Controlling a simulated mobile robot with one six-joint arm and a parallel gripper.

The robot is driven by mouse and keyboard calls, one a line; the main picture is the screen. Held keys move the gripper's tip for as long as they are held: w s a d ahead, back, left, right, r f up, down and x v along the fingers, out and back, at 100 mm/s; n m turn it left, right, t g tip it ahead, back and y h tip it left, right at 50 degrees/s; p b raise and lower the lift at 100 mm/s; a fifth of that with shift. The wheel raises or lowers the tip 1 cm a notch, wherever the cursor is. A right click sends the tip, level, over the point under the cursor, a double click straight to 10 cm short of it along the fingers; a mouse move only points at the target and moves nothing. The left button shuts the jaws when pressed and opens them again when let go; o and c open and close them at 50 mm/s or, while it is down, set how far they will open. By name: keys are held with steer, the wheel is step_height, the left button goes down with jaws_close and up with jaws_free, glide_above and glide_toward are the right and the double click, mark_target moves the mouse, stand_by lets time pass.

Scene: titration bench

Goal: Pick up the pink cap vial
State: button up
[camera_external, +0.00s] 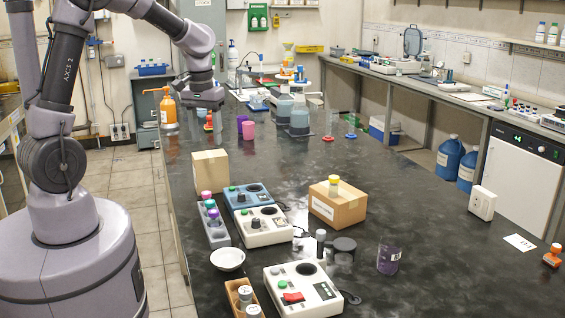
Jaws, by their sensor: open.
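The pink cap vial (206,195) stands upright at the far end of a grey rack (219,241), at the front left of the dark bench. Its body is mostly hidden in the rack. A green-capped vial (210,204) and a purple-capped vial (213,213) stand in the same rack, nearer the camera. My gripper (206,106) hangs above the bench, well behind and above the rack, apart from the vial. It is open, with nothing visibly held; its fingers are small and hard to make out.
A cardboard box (210,168) stands just behind the rack. Blue (247,197) and white (262,227) devices are close on its right. A white dish (228,260) lies in front. A larger box (338,204) carries a yellow-capped vial (334,183). An orange pump bottle (168,109) stands left of my gripper.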

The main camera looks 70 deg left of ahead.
steer(key=a+f+n, duration=0.2)
steer(key=a+f, duration=0.1)
steer(key=a, duration=0.1)
steer(key=b, duration=0.4)
glide_above(206, 192)
steer(key=shift+h, duration=0.3)
steer(key=f, duration=0.7)
steer(key=d+f, duration=0.1)
steer(key=f, duration=0.3)
steer(key=shift+w+f, duration=0.25)
steer(key=f+b, duration=0.1)
steer(key=f, duration=0.1)
steer(key=f+b, duration=0.1)
steer(key=f, duration=0.1)
steer(key=a+f+b, duration=0.1)
steer(key=f, duration=0.1)
steer(key=shift+s+f, duration=0.1)
steer(key=shift+s, duration=0.1)
steer(key=shift+d+r, duration=0.1)
steer(key=shift+r, duration=0.1)
steer(key=shift+c, duration=0.7)
jaws_close()
